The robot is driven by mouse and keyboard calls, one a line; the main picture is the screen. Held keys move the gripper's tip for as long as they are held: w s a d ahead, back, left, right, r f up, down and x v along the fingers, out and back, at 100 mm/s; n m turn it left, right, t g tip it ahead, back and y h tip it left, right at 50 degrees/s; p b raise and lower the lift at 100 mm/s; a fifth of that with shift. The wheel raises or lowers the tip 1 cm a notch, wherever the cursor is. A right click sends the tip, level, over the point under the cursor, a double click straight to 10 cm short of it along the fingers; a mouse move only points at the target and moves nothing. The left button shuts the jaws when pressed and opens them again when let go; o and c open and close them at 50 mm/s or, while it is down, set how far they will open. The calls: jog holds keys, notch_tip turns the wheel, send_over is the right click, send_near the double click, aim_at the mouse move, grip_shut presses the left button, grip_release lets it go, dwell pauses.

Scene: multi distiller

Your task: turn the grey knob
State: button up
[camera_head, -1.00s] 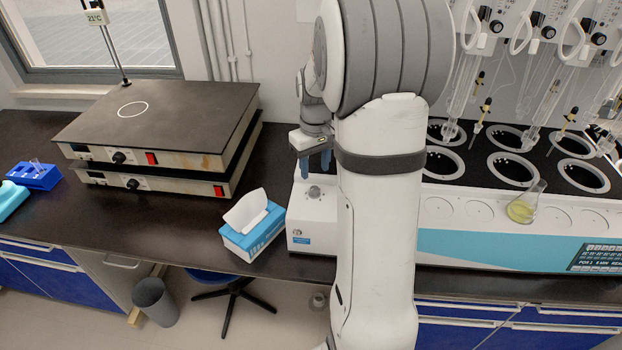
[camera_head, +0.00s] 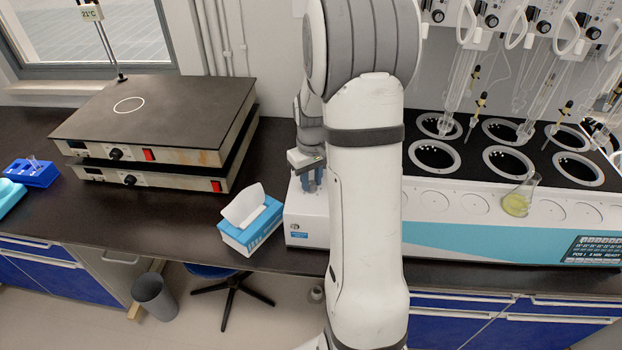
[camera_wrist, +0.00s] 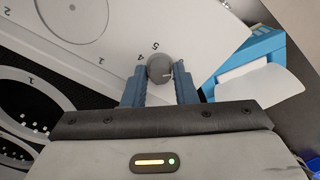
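The grey knob (camera_wrist: 160,68) shows in the wrist view as a round grey disc with a light mark, beside printed numbers on a white surface.
A blue tissue box (camera_head: 249,232) stands just left of the device. Two stacked hotplates (camera_head: 150,125) are further left. The large distiller (camera_head: 480,225), with a flask of yellow liquid (camera_head: 518,200) on it, stands to the right. My arm blocks the view between.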

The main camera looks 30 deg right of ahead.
jog(key=c, duration=0.4)
jog(key=shift+a, duration=0.15)
grip_shut()
jog(key=shift+m, duration=0.4)
jog(key=m+b, duration=0.2)
jog(key=m, duration=0.1)
jog(key=shift+m, duration=0.3)
jog(key=m+b, duration=0.1)
jog(key=m, duration=0.5)
